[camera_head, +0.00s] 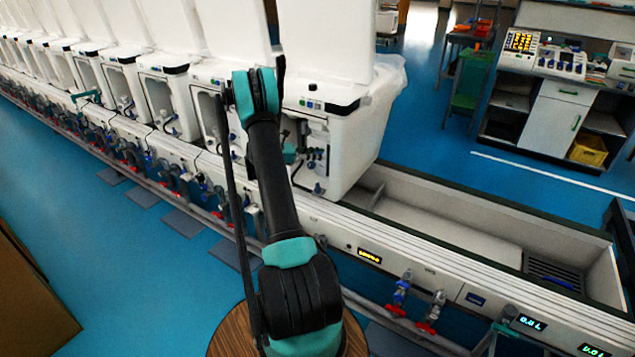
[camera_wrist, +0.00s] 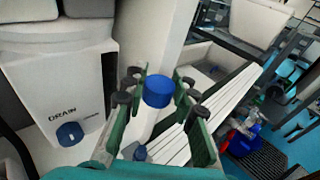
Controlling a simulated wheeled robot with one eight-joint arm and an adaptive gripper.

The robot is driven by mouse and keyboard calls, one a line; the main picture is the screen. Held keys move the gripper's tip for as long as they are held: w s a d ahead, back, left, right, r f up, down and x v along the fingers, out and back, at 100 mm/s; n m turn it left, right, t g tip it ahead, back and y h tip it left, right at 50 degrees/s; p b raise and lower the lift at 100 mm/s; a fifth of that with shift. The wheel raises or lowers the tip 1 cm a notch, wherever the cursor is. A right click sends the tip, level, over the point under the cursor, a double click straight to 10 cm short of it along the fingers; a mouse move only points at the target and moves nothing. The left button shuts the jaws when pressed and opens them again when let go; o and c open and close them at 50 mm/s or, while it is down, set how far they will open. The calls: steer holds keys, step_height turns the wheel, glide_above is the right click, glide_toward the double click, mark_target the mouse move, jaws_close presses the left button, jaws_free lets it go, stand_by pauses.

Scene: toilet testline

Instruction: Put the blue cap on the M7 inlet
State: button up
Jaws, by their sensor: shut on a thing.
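In the wrist view my gripper (camera_wrist: 157,97) has green fingers with dark pads, and it is shut on the blue cap (camera_wrist: 158,88), a round blue piece between the fingertips. A pale, whitish surface shows just below and behind the cap. In the head view my arm reaches to the front of the nearest white toilet unit (camera_head: 345,100), and the fingers and cap are mostly hidden behind it. Small dark and blue fittings (camera_head: 317,156) sit in that unit's open front. No M7 marking is readable, so I cannot tell which fitting is the M7 inlet.
A white panel marked DRAIN with a blue knob (camera_wrist: 70,133) stands left of my gripper. Red and blue valves (camera_head: 402,287) line the conveyor's front.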

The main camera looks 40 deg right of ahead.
mark_target(318, 184)
step_height(318, 184, down, 13)
steer(key=shift+r, duration=0.1)
stand_by(0.4)
steer(key=shift+f, duration=0.4)
steer(key=shift+f, duration=0.25)
steer(key=o, duration=0.7)
steer(key=shift+o, duration=0.2)
steer(key=shift+r, duration=0.1)
